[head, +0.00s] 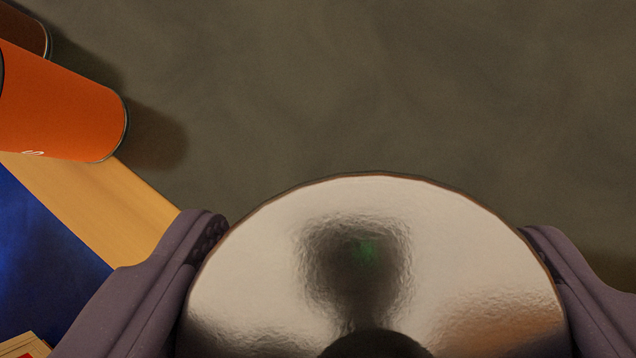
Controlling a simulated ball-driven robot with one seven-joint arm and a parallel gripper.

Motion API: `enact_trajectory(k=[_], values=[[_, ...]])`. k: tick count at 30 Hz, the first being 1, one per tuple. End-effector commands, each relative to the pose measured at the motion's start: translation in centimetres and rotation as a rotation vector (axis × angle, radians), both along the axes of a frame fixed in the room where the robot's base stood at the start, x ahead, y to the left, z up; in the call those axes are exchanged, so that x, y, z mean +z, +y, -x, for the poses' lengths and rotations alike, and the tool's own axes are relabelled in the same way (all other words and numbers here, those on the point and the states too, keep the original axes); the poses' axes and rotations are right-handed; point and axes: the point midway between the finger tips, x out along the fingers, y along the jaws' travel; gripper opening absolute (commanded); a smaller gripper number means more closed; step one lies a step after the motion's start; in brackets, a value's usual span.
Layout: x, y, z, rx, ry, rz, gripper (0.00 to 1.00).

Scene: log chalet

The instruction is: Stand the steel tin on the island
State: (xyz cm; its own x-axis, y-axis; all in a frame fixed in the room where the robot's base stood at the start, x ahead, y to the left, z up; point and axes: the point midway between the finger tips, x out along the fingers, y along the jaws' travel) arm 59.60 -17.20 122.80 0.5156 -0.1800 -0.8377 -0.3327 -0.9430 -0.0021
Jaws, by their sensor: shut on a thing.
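The steel tin (460,250) fills the lower middle of the head view. I see its shiny round end face, with a dark blurred reflection on it. My gripper (375,250) is shut on the tin, one finger at its left side and one at its right. The lower part of the tin is cut off by the frame. A grey-brown mottled surface (400,90) lies beyond and below the tin. I cannot tell whether this is the island top, or whether the tin touches it.
An orange can (60,105) stands at the upper left, with a dark brown can (25,30) behind it. A pale wooden strip (100,205) and a blue thing (40,265) lie at the left, near my left finger. The surface at top middle and right is clear.

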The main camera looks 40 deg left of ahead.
Motion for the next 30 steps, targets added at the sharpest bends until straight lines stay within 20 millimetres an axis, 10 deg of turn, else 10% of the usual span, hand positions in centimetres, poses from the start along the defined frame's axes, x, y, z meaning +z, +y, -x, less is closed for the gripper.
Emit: enact_trajectory(k=[16, 17, 18, 30], values=[[-3.6, -0.1, 0.2, -0.001, 0.003, -0.002, 0.25], [-3.6, 0.0, 0.2, -0.001, 0.004, -0.002, 0.92], [-3.5, 0.0, 0.2, -0.001, 0.004, -0.002, 1.0], [-1.7, 0.3, 1.0, -0.001, 0.003, -0.002, 1.0]])
